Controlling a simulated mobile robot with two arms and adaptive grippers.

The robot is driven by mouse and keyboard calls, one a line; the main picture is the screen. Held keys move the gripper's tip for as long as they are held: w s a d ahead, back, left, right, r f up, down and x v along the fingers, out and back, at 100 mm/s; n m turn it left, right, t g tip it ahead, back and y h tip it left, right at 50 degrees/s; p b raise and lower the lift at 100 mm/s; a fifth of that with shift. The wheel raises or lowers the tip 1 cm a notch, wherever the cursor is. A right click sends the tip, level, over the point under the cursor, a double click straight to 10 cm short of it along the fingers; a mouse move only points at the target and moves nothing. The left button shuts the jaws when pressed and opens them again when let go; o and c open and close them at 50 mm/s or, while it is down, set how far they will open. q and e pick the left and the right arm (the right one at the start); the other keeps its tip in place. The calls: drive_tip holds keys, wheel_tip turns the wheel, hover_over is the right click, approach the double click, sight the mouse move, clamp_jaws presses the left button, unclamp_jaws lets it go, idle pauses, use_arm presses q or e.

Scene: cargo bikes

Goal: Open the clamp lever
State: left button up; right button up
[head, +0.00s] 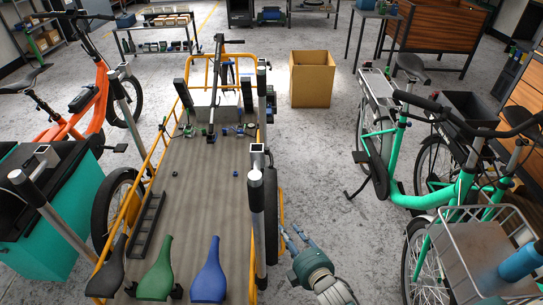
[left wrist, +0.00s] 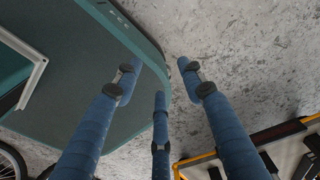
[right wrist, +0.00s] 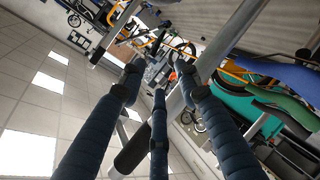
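I cannot pick out the clamp lever with certainty in any view. A grey post with a black sleeve (head: 256,195) stands at the right side of the yellow-railed cargo bed. My right gripper (head: 291,236) is low beside the bed, to the right of this post, with its fingers spread and empty. In the right wrist view, a grey tube with a black end (right wrist: 131,152) passes behind my right fingers. My left gripper (left wrist: 158,75) is out of the head view. Its fingers are spread and empty, near the edge of a dark teal surface (left wrist: 95,85).
The cargo bed (head: 205,205) carries a green saddle (head: 156,268), a blue saddle (head: 208,272) and small parts. A teal cabinet (head: 60,220) stands left. Green bikes (head: 400,165) stand right.

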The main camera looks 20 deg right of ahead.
sight(272, 162)
drive_tip(key=w+r+n+t, duration=0.2)
drive_tip(key=r, duration=0.7)
drive_tip(key=w+r+n+t, duration=0.2)
drive_tip(key=r, duration=0.8)
drive_tip(key=shift+y, duration=0.3)
drive_tip(key=w, duration=0.3)
drive_tip(key=w+a+p, duration=0.1)
drive_tip(key=w, duration=0.2)
drive_tip(key=w+p, duration=0.1)
drive_tip(key=w, duration=0.2)
drive_tip(key=shift+w+a+f, duration=0.2)
drive_tip(key=shift+w+a, duration=0.15)
drive_tip(key=shift+w, duration=0.4)
drive_tip(key=shift+c, duration=0.5)
drive_tip(key=shift+s+f, duration=0.1)
clamp_jaws()
